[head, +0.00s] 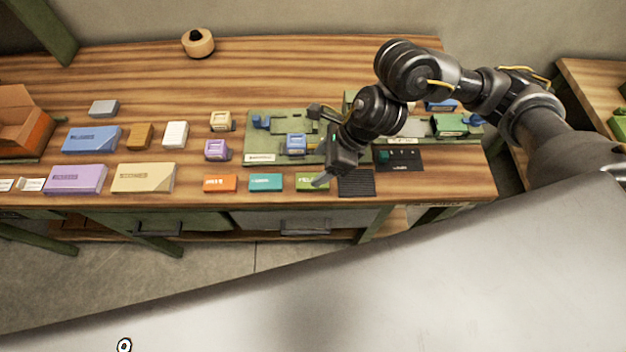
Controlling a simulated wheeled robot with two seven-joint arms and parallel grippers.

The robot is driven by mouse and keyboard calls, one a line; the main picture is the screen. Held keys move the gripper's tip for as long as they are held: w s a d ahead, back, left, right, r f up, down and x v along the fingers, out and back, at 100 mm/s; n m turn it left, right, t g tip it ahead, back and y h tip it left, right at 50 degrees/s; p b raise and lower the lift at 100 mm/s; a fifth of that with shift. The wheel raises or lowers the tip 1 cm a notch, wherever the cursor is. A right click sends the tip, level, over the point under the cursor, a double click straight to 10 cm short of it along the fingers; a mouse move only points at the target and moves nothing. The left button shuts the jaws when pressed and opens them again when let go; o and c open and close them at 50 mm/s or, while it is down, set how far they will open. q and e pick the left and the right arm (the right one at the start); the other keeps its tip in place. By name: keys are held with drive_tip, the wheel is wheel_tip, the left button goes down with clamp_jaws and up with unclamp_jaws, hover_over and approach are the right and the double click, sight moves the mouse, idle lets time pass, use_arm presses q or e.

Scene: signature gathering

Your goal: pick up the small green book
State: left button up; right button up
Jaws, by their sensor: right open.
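The small green book (309,183) lies flat near the table's front edge, at the right end of a row with an orange block (220,183) and a teal block (266,182). My right gripper (321,146) is open and empty. Its two fingers are spread far apart, one toward the back and one toward the front. The front finger overlaps the right part of the green book in the picture; I cannot tell whether it touches. My left gripper is not in view.
A green board (262,146) with a blue block (296,144) lies behind the book. A dark ribbed pad (356,183) lies to its right. Purple (75,179) and tan (143,178) boxes lie left.

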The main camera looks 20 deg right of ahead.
drive_tip(key=d+n+h, duration=0.1)
drive_tip(key=d, duration=0.2)
hover_over(314, 177)
drive_tip(key=s+d, duration=0.2)
drive_tip(key=f, duration=0.5)
drive_tip(key=shift+w+a+f, duration=0.1)
drive_tip(key=shift+w, duration=0.1)
drive_tip(key=shift+a+f+p, duration=0.2)
drive_tip(key=shift+f+p, duration=0.15)
drive_tip(key=shift+p, duration=0.3)
drive_tip(key=p+x, duration=0.1)
drive_tip(key=x, duration=0.3)
drive_tip(key=shift+f, duration=0.15)
drive_tip(key=c, duration=1.1)
drive_tip(key=shift+o, duration=0.2)
drive_tip(key=shift+w, duration=0.1)
